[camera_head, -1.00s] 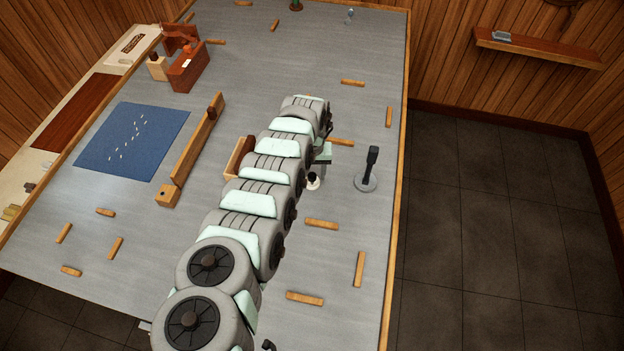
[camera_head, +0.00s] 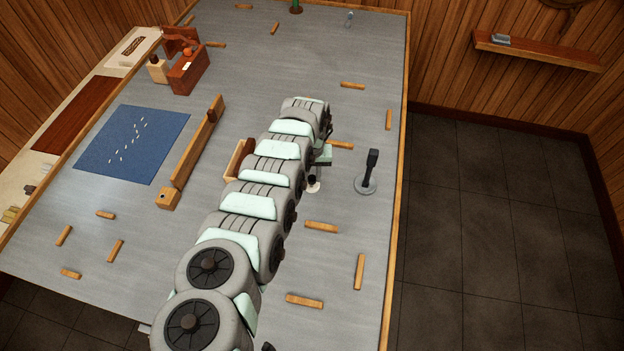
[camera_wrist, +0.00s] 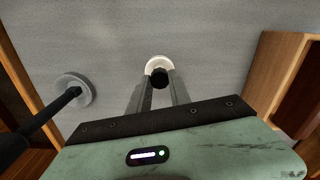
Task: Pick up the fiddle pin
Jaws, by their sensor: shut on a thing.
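I take the fiddle pin to be the small piece with a black knob and a pale round part (camera_wrist: 158,64). In the wrist view it is at the top middle, between my fingertips. My gripper (camera_wrist: 158,82) is shut on it, one grey finger on each side of the black knob. In the head view the pin (camera_head: 313,187) shows just below my gripper (camera_head: 318,172), right of my arm. It is over the grey table (camera_head: 330,265); I cannot tell whether it touches the surface.
A black-handled stand on a round grey base (camera_head: 366,185) is close on the right. A wooden box (camera_head: 238,157) is left of my arm. Several short wooden bars, such as one at front (camera_head: 322,227), lie around. A blue mat (camera_head: 110,165) is at left.

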